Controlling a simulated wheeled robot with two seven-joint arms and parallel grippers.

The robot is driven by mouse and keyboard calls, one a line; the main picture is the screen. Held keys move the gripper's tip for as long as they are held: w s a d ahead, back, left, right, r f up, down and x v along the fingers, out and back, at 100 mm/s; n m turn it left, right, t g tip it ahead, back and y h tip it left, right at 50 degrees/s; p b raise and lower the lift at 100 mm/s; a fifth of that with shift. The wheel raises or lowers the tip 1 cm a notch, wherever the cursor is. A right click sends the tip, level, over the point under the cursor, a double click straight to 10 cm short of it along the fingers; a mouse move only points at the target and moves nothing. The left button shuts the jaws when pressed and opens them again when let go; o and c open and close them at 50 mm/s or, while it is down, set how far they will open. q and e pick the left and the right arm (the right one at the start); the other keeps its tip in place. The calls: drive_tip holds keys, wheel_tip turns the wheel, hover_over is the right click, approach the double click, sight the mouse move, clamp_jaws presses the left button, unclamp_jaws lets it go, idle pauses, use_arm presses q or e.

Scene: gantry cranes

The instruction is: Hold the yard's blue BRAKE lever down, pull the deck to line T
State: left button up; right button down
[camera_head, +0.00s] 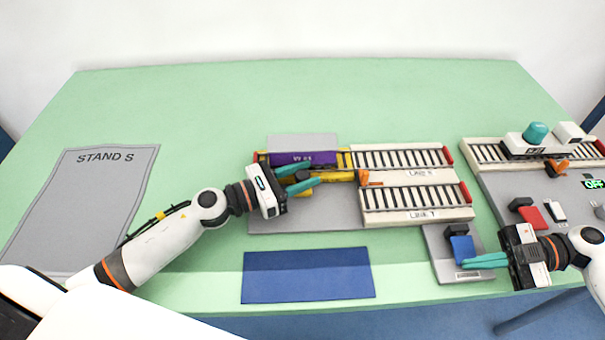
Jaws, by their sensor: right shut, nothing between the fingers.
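The blue BRAKE lever (462,249) is on a small grey plate at the right front. My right gripper (467,263) is shut and empty, its fingertips at the lever's front edge; I cannot tell whether they press it. The yellow deck (326,177) carries a purple block (302,158) and stands left of the upper rail line, LINE S by its partly blurred label. Line T (418,199) is the lower track. My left gripper (313,174) has its fingers apart on either side of a dark knob (303,175) at the deck; whether they touch it is unclear.
A blue mat (307,275) lies at the front. A grey STAND S sheet (85,205) lies at the left.

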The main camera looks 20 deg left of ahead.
use_arm(q)
drive_tip(key=shift+d, duration=0.1)
drive_tip(key=shift+c, duration=0.3)
clamp_jaws()
drive_tip(key=s+d, duration=0.1)
drive_tip(key=s, duration=0.2)
drive_tip(key=s+d, duration=0.2)
drive_tip(key=s, duration=0.1)
drive_tip(key=s+d, duration=0.1)
drive_tip(key=s, duration=0.3)
drive_tip(key=shift+s+d, duration=0.1)
drive_tip(key=shift+d, duration=0.05)
drive_tip(key=shift+s+d, duration=0.1)
use_arm(e)
drive_tip(key=shift+w, duration=0.1)
use_arm(q)
unclamp_jaws()
drive_tip(key=shift+f, duration=0.1)
drive_tip(key=shift+o, duration=0.3)
drive_tip(key=shift+s, duration=0.1)
drive_tip(key=v, duration=1.2)
